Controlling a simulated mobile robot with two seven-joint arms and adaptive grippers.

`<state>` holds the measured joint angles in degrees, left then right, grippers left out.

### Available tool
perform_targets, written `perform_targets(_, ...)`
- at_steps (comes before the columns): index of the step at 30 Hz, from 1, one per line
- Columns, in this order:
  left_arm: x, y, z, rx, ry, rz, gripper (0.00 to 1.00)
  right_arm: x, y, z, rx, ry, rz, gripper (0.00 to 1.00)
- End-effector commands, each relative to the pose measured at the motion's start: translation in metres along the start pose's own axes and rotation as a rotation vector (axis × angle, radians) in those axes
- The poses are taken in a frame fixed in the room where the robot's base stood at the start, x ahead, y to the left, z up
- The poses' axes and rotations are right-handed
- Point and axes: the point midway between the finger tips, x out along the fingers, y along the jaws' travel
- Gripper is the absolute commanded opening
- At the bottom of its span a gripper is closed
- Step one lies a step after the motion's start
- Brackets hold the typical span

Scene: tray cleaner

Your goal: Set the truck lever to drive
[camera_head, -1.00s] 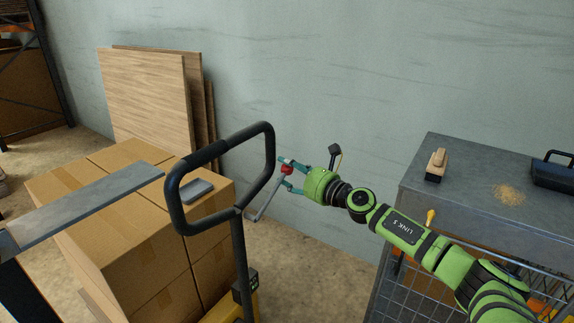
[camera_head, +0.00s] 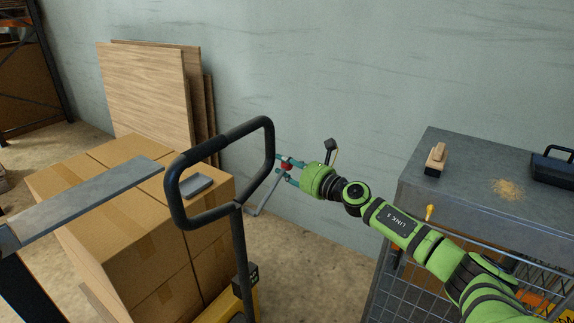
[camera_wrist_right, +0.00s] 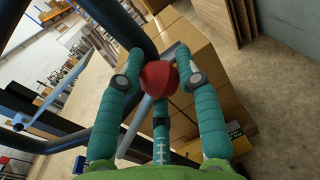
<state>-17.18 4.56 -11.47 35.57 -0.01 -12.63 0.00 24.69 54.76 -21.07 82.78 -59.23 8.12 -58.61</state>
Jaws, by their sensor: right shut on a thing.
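The truck (camera_head: 241,258) has a black loop handle (camera_head: 172,190) on a dark column. Its lever (camera_head: 262,197) is a grey bent rod with a red ball knob (camera_head: 287,166), beside the loop on the right. My right gripper (camera_head: 284,169) is shut on the red knob. In the right wrist view, the knob (camera_wrist_right: 159,78) sits between the teal fingers, with the grey rod (camera_wrist_right: 137,122) running down behind it. The black handle tube (camera_wrist_right: 105,22) passes close behind the fingers. My left gripper is not in view.
Cardboard boxes (camera_head: 105,205) stand behind the handle, with a small grey object (camera_head: 197,185) on top. Wooden boards (camera_head: 150,95) lean on the wall. A grey workbench (camera_head: 470,170) with a brush (camera_head: 436,159) and wire mesh sides stands at the right. Floor shows between truck and bench.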

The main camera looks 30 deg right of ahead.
Motion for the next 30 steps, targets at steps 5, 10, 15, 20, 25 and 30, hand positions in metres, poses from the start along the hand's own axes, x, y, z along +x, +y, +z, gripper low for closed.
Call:
perform_targets(5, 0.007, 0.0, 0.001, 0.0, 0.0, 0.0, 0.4, 0.002, -0.008, -0.004, 0.083, -0.003, -0.004, 0.0)
perform_targets(10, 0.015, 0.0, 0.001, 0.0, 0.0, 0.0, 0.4, 0.003, -0.016, -0.019, 0.194, 0.013, -0.006, 0.0)
perform_targets(15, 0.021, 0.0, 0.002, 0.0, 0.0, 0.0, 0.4, 0.004, -0.022, -0.035, 0.311, 0.03, -0.007, 0.0)
perform_targets(20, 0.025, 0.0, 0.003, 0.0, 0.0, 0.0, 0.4, 0.005, -0.026, -0.048, 0.402, 0.043, -0.009, 0.0)
perform_targets(25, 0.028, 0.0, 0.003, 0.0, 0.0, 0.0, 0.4, 0.005, -0.028, -0.058, 0.47, 0.055, -0.009, 0.0)
perform_targets(30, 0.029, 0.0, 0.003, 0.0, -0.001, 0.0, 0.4, 0.005, -0.029, -0.062, 0.505, 0.06, -0.01, 0.0)
